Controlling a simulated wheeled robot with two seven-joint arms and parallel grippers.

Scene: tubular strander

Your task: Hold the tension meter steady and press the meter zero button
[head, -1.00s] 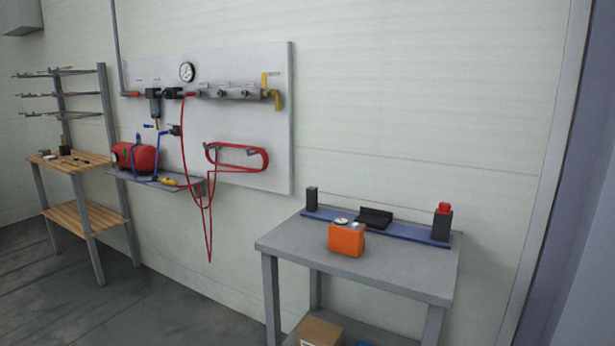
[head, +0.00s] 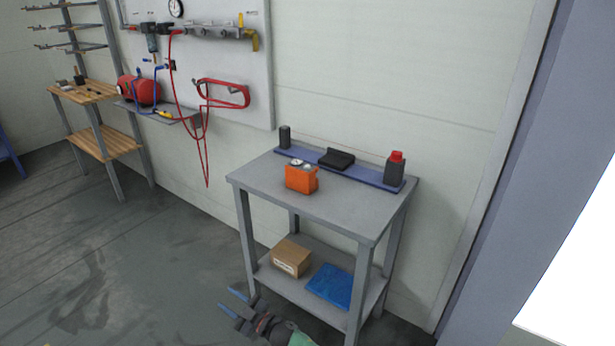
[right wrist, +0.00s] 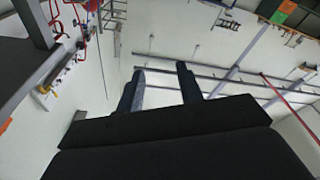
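The orange tension meter (head: 301,180) stands upright near the left end of the grey table's top. Small round parts show on top of it; I cannot tell which is the zero button. My right gripper (head: 229,299) is low in the head view, left of the table's front leg and well below the table top, apart from the meter. Its two fingers are spread with nothing between them, also in the right wrist view (right wrist: 160,82). My left gripper is not in view.
On the grey table (head: 340,208), a blue rail (head: 360,173) carries black blocks (head: 337,158) and a red-topped post (head: 395,168) behind the meter. The lower shelf holds a cardboard box (head: 291,258) and a blue item (head: 331,286). The floor to the left is clear.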

